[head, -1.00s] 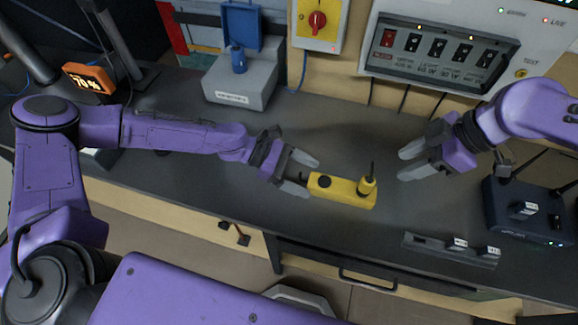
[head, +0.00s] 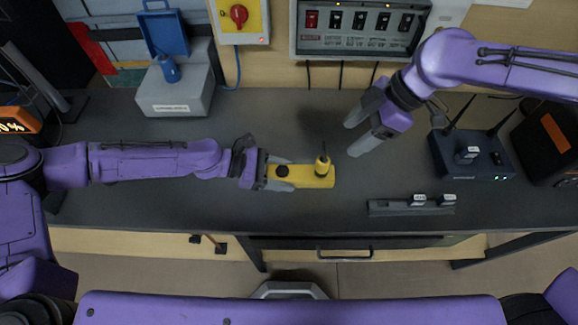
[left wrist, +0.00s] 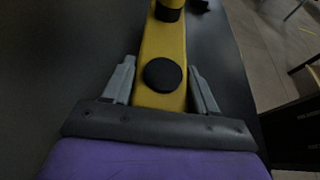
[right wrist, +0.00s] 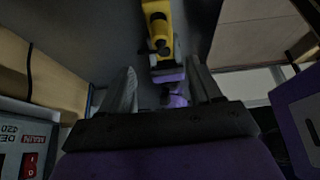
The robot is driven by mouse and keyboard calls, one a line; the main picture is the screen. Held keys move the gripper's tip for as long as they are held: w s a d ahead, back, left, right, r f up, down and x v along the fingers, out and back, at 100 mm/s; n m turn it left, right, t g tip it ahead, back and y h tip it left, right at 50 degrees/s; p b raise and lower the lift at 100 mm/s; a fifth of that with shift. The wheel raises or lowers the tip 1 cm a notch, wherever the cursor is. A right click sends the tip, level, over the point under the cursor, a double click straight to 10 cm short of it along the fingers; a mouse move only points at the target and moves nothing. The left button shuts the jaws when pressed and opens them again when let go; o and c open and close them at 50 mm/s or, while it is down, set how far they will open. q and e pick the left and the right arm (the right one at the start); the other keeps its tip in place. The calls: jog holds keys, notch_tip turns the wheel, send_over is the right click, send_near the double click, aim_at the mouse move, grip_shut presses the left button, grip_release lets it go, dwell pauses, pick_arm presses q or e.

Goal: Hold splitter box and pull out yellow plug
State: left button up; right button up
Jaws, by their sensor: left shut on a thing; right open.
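The yellow splitter box (head: 289,177) lies on the dark countertop. My left gripper (head: 279,174) is shut on its left end. In the left wrist view the grey fingers press both sides of the splitter box (left wrist: 160,96), with a black round cap between them. The yellow plug (head: 322,166) stands upright at the box's right end, with a dark cable rising from its top. My right gripper (head: 356,140) is open and empty, up and to the right of the plug, not touching it. In the right wrist view the plug (right wrist: 157,28) is ahead, beyond the fingers.
A black router with antennas (head: 470,155) stands at the right. A dark strip with small labelled plugs (head: 411,206) lies near the front edge. A grey box with a blue lid (head: 175,92) stands back left. A switch panel (head: 360,30) is on the wall. Counter around the box is clear.

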aim_at(324, 156)
pick_arm(q)
jog(key=shift+a, duration=0.15)
pick_arm(e)
jog(key=s+a+f+n+t+h, duration=0.1)
jog(key=s+a+n+t+h, duration=0.3)
jog(key=a+n+h, duration=0.5)
jog(key=w+d+f, duration=0.1)
jog(key=f, duration=0.2)
jog(key=w+d+f+n, duration=0.1)
jog(key=w+f, duration=0.1)
jog(key=f, duration=0.2)
jog(key=w+d+f+n, duration=0.1)
jog(key=d+f, duration=0.1)
jog(key=f, duration=0.2)
jog(key=shift+w+y, duration=0.35)
jog(key=shift+y, duration=0.05)
jog(key=shift+a, duration=0.1)
jog(key=c, duration=1.2)
jog(key=shift+r, duration=0.1)
grip_shut()
jog(key=shift+r, duration=0.35)
jog(key=shift+r, duration=0.95)
